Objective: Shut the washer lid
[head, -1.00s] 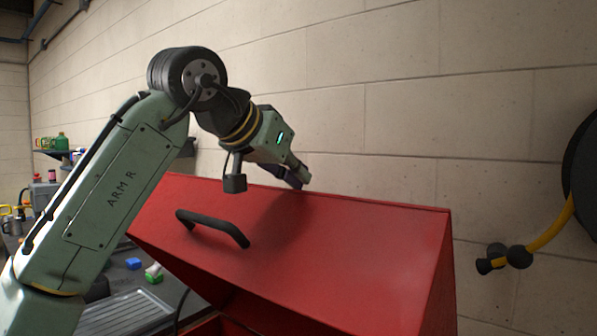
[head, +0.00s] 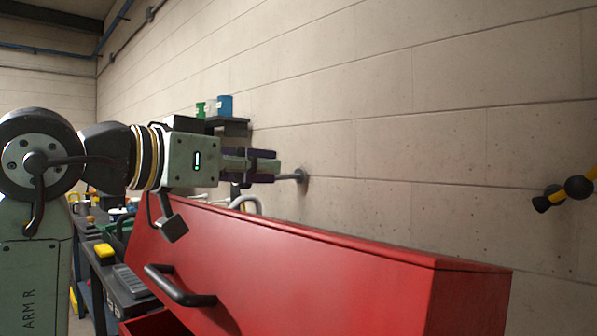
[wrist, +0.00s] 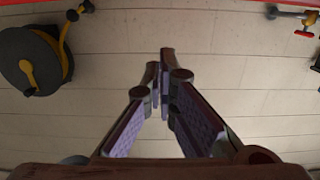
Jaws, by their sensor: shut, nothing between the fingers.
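The red washer lid (head: 320,270) stands raised and tilted in the head view, with a black bar handle (head: 180,288) on its front face. Below its lower left corner a bit of the red washer body (head: 155,325) shows, with a dark gap between. My gripper (head: 278,167) is above the lid's top edge near its left end, pointing right, level and apart from the lid. In the wrist view my gripper's fingers (wrist: 166,55) come together at the tips with nothing between them, against the wall.
A block wall (head: 400,130) stands close behind the lid. A small shelf with containers (head: 224,106) is on it, and a pipe fitting (head: 298,176) sticks out behind my fingertips. A hose reel (wrist: 35,60) hangs on the wall. A cluttered bench (head: 125,285) lies left of the washer.

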